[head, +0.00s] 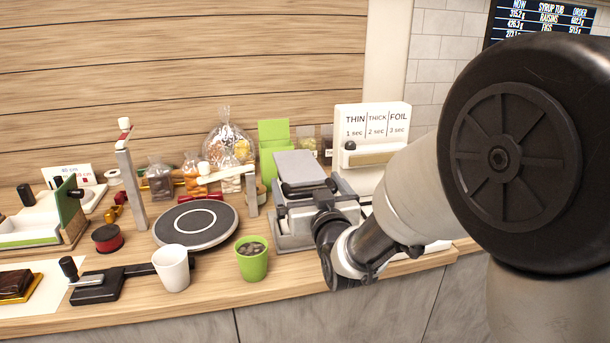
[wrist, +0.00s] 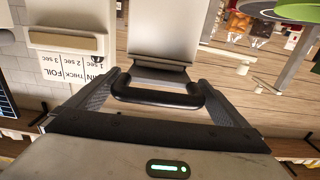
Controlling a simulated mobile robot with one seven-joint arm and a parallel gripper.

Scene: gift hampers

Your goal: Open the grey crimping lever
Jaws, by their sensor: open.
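The grey crimping lever (head: 298,165) is a flat grey plate tilted up on a grey crimping machine (head: 290,241) at the counter's right part. In the wrist view the lever plate (wrist: 165,28) fills the top middle, with a black bar handle (wrist: 155,97) at its near end. My gripper (head: 318,198) is at the machine's near side, by the handle. In the wrist view my gripper (wrist: 160,84) is open, one finger at each end of the bar. I cannot tell whether the fingers touch it. My wrist hides part of the machine.
A white sealer (head: 372,118) marked THIN, THICK, FOIL stands just behind right. A green cup (head: 252,262), a white cup (head: 171,268) and a round turntable (head: 196,224) stand to the left. Filled clear bags (head: 230,143) are behind. The counter's front edge is close.

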